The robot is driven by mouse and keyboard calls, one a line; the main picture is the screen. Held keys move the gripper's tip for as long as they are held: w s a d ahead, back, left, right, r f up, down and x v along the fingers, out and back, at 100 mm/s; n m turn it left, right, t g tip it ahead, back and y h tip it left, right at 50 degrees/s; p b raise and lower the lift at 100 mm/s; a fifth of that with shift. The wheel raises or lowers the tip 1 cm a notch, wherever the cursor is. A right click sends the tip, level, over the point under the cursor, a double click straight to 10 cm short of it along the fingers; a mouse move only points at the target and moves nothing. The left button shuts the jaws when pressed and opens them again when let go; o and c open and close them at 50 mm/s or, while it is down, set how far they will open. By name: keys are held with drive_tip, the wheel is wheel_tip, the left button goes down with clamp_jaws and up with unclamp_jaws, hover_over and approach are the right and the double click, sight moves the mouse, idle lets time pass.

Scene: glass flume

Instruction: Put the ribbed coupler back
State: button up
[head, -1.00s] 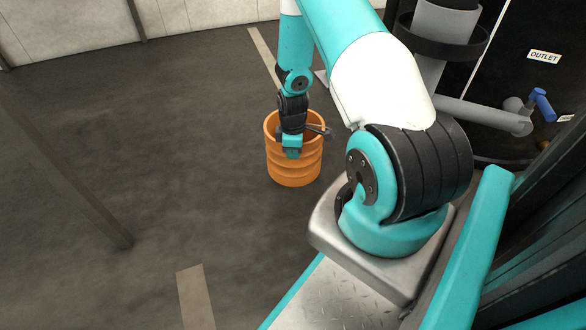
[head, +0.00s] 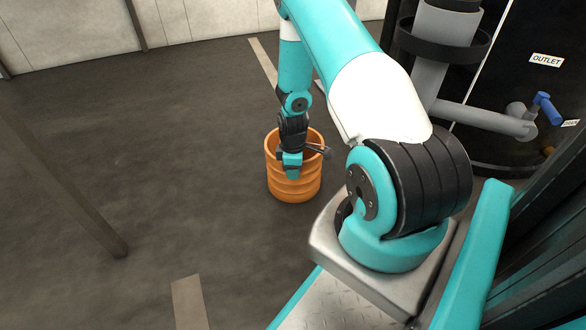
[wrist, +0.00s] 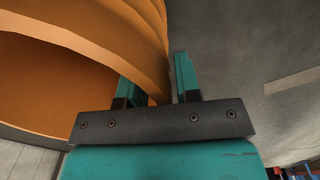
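The ribbed coupler (head: 294,188) is a wide, open-topped orange cylinder with rings around its outside. It looks upright over the grey floor; I cannot tell whether it touches the floor. My gripper (head: 291,169) is at its rim on the near side. In the wrist view, the coupler's wall (wrist: 125,40) passes between the two teal fingers of my gripper (wrist: 157,82). One finger is partly hidden by the wall, and the other lies along the outside. The gripper appears shut on the wall, as the coupler shifts along with it.
A grey pipe (head: 480,118) with a blue-handled valve (head: 547,108) stands at the right by a dark panel with an OUTLET label (head: 547,60). A slanted post (head: 65,190) is at the left. The floor (head: 150,130) between the post and the coupler is clear.

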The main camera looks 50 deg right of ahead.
wheel_tip(320, 180, up, 12)
drive_tip(key=p, duration=0.8)
drive_tip(key=shift+r, duration=0.15)
drive_tip(key=shift+w+a+r, duration=0.15)
drive_tip(key=shift+a+r, duration=0.05)
drive_tip(key=shift+r, duration=0.1)
drive_tip(key=w+a+r+t+y, duration=0.1)
drive_tip(key=w+a+r+y, duration=0.1)
drive_tip(key=a+r, duration=1.85)
drive_tip(key=s+a+r+y, duration=0.1)
drive_tip(key=s+a+r, duration=0.5)
drive_tip(key=s, duration=0.3)
drive_tip(key=s+a+r+g+y, duration=0.1)
drive_tip(key=s+a+r, duration=0.5)
drive_tip(key=s+a, duration=0.1)
drive_tip(key=shift+s+a+r, duration=0.2)
drive_tip(key=shift+s+a, duration=0.2)
drive_tip(key=shift+s, duration=0.5)
